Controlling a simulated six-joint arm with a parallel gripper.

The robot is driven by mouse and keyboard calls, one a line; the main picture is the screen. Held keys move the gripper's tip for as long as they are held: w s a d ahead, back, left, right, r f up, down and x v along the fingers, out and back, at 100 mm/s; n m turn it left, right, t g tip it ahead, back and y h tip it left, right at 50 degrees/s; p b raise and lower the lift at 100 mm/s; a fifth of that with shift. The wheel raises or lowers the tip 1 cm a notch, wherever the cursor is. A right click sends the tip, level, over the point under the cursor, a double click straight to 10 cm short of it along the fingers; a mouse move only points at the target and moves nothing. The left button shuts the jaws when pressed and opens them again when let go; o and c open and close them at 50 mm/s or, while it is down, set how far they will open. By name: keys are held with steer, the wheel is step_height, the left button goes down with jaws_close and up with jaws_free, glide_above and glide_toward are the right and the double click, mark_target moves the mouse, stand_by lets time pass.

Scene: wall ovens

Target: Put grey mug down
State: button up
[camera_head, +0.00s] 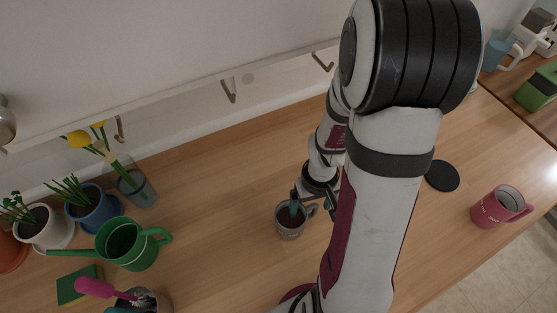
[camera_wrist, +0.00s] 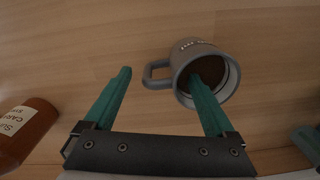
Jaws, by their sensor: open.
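The grey mug (camera_head: 288,222) stands upright on the wooden counter (camera_head: 215,210), left of my arm in the head view. In the wrist view the grey mug (camera_wrist: 187,52) shows its rim and dark inside, with its handle to the left. My gripper (camera_wrist: 165,90) is open. Its right teal finger reaches over the rim into the mug's opening. Its left finger is outside the mug, left of the handle. In the head view my gripper (camera_head: 297,203) is at the mug, and my arm hides part of it.
A green watering can (camera_head: 125,243), potted plants and a glass vase (camera_head: 135,185) stand at the left. A pink mug (camera_head: 500,207) and a black disc (camera_head: 442,176) are at the right. A brown bottle (camera_wrist: 22,130) lies in view at the wrist view's left. Hooks (camera_head: 228,91) hang above the counter.

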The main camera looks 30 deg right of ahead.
mark_target(298, 218)
step_height(298, 218, down, 4)
steer(key=shift+w+r, duration=0.1)
steer(key=shift+w, duration=0.05)
jaws_close()
stand_by(0.3)
